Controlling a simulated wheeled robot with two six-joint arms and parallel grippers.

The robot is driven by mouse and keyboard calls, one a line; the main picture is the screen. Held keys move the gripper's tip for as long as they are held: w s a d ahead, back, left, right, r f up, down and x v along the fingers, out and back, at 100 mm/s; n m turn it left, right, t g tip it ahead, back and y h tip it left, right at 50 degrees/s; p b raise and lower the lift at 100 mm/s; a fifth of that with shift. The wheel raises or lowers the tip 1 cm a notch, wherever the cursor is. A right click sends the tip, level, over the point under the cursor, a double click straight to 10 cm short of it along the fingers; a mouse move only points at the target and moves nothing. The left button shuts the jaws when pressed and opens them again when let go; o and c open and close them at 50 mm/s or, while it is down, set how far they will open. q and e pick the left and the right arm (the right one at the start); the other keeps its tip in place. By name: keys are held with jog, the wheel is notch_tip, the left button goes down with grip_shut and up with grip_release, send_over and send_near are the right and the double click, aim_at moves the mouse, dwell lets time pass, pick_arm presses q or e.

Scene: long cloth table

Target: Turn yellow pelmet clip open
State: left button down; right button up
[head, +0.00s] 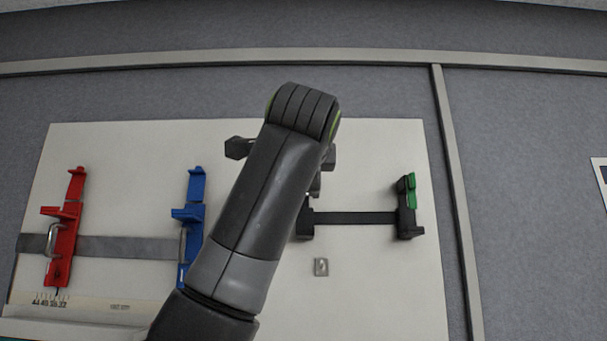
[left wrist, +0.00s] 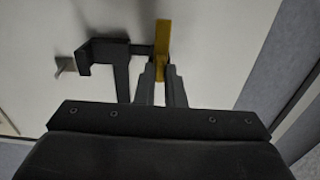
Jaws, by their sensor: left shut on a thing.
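The yellow pelmet clip (left wrist: 162,36) shows in the left wrist view as a narrow upright bar at the top middle. My left gripper (left wrist: 161,74) is shut on its lower end, between the two grey fingers. A black bracket (left wrist: 106,48) stands just left of the clip, with a dark bar running down beside the fingers. In the head view my left arm covers the middle of the board and hides the yellow clip and the fingertips. My right gripper is in neither view.
On the pale board (head: 130,145) in the head view are a red clip (head: 64,232) and a blue clip (head: 191,228) at left. A green clip (head: 411,191) on a black holder stands at right, joined by a black bar (head: 355,217). A small metal plate (head: 321,267) lies below.

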pick_arm(q)
jog(key=c, duration=1.5)
grip_release()
jog(key=s+b, duration=0.8)
jog(key=s, duration=0.9)
jog(key=shift+s, duration=0.15)
